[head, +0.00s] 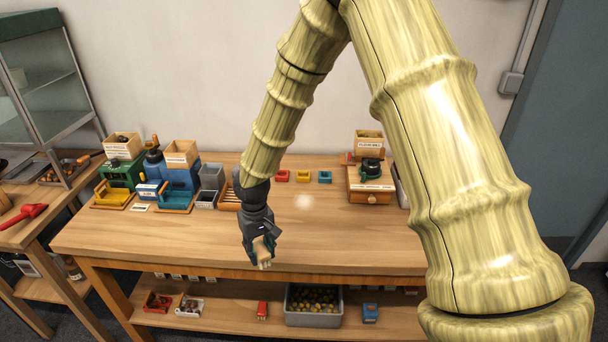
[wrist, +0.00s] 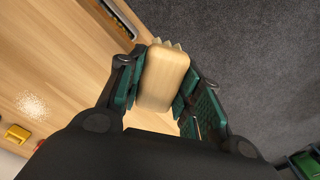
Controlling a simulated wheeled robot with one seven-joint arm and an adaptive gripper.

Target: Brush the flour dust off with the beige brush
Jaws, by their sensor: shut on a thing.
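My gripper (head: 262,238) is over the front part of the wooden table, near its front edge. It is shut on the beige brush (wrist: 164,78), whose wooden block sits between the green finger pads in the wrist view. The brush (head: 264,252) shows below the fingers in the head view, with pale bristles at its lower end. The flour dust (head: 304,202) is a white patch on the tabletop, right of and behind the gripper. In the wrist view the dust (wrist: 32,105) lies at the left, apart from the brush.
The tabletop (head: 350,240) is clear right of the gripper. Small red (head: 283,176), yellow (head: 303,176) and teal (head: 325,177) trays stand at the back. A wooden flour mill (head: 370,185) stands back right. Machines and bins stand at the left. A grey crate (head: 314,318) is on the lower shelf.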

